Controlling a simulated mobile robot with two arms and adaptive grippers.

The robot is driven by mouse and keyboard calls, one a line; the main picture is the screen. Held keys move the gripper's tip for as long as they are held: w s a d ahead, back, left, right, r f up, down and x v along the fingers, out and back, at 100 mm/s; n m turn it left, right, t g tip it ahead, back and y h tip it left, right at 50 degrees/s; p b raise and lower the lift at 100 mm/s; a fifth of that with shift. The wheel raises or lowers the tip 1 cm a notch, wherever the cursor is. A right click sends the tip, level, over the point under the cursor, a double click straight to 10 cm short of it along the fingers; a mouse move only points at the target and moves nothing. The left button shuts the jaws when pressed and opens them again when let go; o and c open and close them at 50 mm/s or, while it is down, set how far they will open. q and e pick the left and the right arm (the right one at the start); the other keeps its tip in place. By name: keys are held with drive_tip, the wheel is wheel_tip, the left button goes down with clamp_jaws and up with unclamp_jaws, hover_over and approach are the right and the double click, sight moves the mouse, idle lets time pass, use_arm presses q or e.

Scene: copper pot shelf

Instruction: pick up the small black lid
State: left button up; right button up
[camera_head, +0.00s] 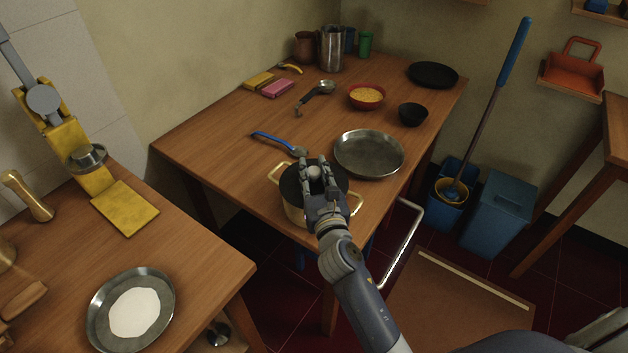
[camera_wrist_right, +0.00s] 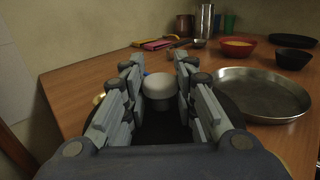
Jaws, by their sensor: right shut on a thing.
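The small black lid (camera_head: 291,186) sits on a brass-coloured pot (camera_head: 294,213) with two handles, at the front edge of the wooden table. My right gripper (camera_head: 315,170) is over the lid, its fingers on either side of the pale round knob. In the right wrist view, the knob (camera_wrist_right: 159,88) shows between the fingers of my right gripper (camera_wrist_right: 160,85), with the dark lid (camera_wrist_right: 160,128) below. The gripper is shut on the lid by its knob. I cannot see any gap between lid and pot. My left gripper is not in view.
A metal pan (camera_head: 369,153) lies close to the right of the pot. A blue-handled spoon (camera_head: 280,143) lies just behind it. A black bowl (camera_head: 412,114), a red bowl (camera_head: 366,97) and a flat black disc (camera_head: 433,75) stand farther back. The table's left part is clear.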

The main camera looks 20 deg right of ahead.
sight(314, 170)
drive_tip(key=shift+r+p, duration=0.3)
drive_tip(key=shift+r, duration=0.3)
wheel_tip(314, 170, up, 2)
drive_tip(key=shift+r+p, duration=0.15)
drive_tip(key=shift+p, duration=0.35)
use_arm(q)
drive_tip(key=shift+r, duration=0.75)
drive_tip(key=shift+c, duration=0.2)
use_arm(e)
drive_tip(key=s+d+r+n+y, duration=0.1)
drive_tip(key=s+r, duration=0.1)
drive_tip(key=s, duration=2)
drive_tip(key=shift+s+d+r+y, duration=0.15)
drive_tip(key=shift+d+r+y, duration=0.05)
drive_tip(key=shift+d+y, duration=0.15)
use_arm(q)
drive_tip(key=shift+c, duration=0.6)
use_arm(e)
drive_tip(key=shift+f, duration=0.1)
